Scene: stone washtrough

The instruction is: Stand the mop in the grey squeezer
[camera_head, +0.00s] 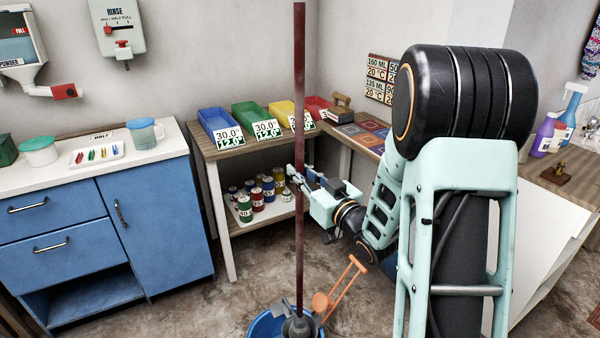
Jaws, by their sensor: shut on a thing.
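The mop's long dark red pole (300,120) stands about upright in the middle of the view, running from the top edge down to the bottom. My gripper (297,178) is shut on the pole around its middle, reaching in from the right. At the bottom edge the pole ends at a grey piece (298,325), over or inside a blue bucket (262,326). I cannot tell whether this grey piece is the mop's head or the squeezer. The bucket is cut off by the picture's edge, so how the mop's lower end sits is hidden.
An orange lever-like handle (345,284) rises beside the bucket. Behind stands a wooden shelf (213,180) with coloured bins above and several small cans (245,208) below. A blue cabinet (155,228) is at left, a counter (545,190) at right. Bare floor lies around the bucket.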

